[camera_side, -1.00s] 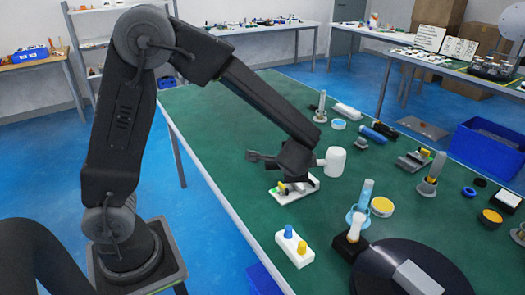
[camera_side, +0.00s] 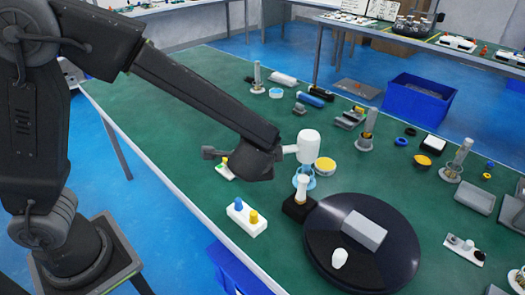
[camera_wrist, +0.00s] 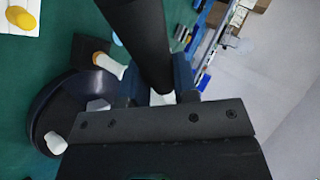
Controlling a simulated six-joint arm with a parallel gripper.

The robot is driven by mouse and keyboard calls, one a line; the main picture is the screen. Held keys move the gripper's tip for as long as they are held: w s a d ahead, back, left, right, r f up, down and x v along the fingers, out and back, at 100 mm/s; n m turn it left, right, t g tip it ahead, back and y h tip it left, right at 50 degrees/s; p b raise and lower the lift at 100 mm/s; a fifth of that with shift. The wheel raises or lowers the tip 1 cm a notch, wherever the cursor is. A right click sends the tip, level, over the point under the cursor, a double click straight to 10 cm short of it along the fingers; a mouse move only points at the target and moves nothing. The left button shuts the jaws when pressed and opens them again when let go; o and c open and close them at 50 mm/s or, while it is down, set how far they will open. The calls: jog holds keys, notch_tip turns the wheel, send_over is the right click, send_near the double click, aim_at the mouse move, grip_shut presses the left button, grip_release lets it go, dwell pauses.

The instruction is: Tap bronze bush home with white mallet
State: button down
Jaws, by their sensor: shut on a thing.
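My gripper (camera_side: 280,152) is shut on the handle of the white mallet (camera_side: 308,146). The mallet is held off the table, its cylindrical head roughly upright, just above a white pin (camera_side: 302,188) in the side view. This pin stands upright on a black block (camera_side: 297,208); whether the head touches it I cannot tell. In the wrist view my gripper (camera_wrist: 157,90) has a bit of white handle (camera_wrist: 161,98) between its fingers; the mallet head is hidden. An orange-brown ring (camera_wrist: 98,57) at the pin's base looks like the bronze bush; the side view barely shows it.
A round dark turntable (camera_side: 335,262) carries a grey block (camera_side: 364,230) and a white piece (camera_side: 340,258), right of the black block. A white base with blue and yellow pegs (camera_side: 246,217) is at left. A clear blue cup (camera_side: 303,178) and yellow disc (camera_side: 325,165) stand behind.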

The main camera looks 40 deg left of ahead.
jog(key=shift+f, duration=1.05)
dwell(0.4)
notch_tip(320, 180, down, 5)
notch_tip(320, 180, up, 4)
jog(key=shift+f, duration=0.1)
dwell(0.4)
jog(key=s+d+n+g+y, duration=0.1)
jog(key=d+n+g+y, duration=0.3)
jog(key=d+n+g, duration=0.3)
jog(key=shift+d+r+n, duration=0.35)
jog(key=shift+d+n, duration=0.35)
jog(key=shift+n, duration=0.3)
